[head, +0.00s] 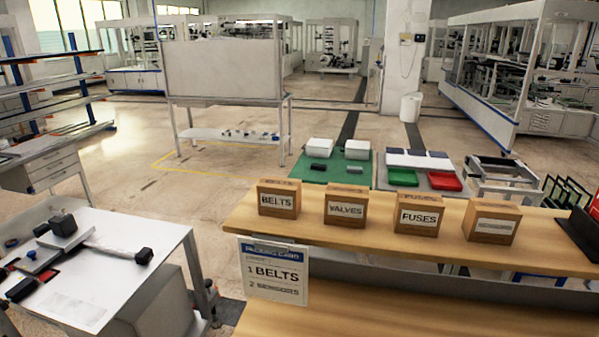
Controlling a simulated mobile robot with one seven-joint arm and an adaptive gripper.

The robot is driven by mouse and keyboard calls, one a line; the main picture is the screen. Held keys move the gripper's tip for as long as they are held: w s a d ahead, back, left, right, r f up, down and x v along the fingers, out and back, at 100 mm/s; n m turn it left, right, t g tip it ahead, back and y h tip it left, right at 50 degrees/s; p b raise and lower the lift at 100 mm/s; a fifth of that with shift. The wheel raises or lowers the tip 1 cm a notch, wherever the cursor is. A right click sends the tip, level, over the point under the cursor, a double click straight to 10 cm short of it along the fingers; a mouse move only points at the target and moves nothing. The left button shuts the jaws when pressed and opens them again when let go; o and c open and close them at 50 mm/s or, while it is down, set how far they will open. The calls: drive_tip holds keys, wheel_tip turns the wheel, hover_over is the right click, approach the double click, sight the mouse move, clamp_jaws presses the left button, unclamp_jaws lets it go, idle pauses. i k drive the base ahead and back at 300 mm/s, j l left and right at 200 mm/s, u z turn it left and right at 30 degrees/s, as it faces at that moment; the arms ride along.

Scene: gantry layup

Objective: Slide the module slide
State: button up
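On the white-topped table (85,305) at the lower left lies a small assembly with a flat grey plate (38,257). A dark block (63,221) stands on it. A light grey bar (112,247) runs right from it to a black end piece (143,256). This may be the module slide, but I cannot tell for sure. Small black parts and a red patch show at its left end, near the picture's edge. My gripper does not show in this view, so its place relative to the slide cannot be seen.
A wooden bench (370,243) at the right bears several labelled boxes, including BELTS (283,199) and FUSES (417,214). A packing card (273,272) hangs at its front left corner. Behind are a green mat (320,177) and a whiteboard stand (225,70). Open floor lies between table and bench.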

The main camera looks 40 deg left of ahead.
sight(66, 233)
drive_tip(key=u, duration=2.85)
drive_tip(key=i+j+u, duration=0.15)
drive_tip(key=j, duration=0.25)
drive_tip(key=i+j+u, duration=0.1)
drive_tip(key=j, duration=0.25)
drive_tip(key=i+j+u, duration=0.15)
drive_tip(key=j, duration=0.2)
drive_tip(key=i+j+u, duration=0.5)
drive_tip(key=i, duration=0.3)
drive_tip(key=i+j, duration=0.1)
drive_tip(key=i, duration=1.05)
drive_tip(key=i+z, duration=0.45)
drive_tip(key=i+j+z, duration=0.1)
drive_tip(key=i+z, duration=0.25)
drive_tip(key=z, duration=0.15)
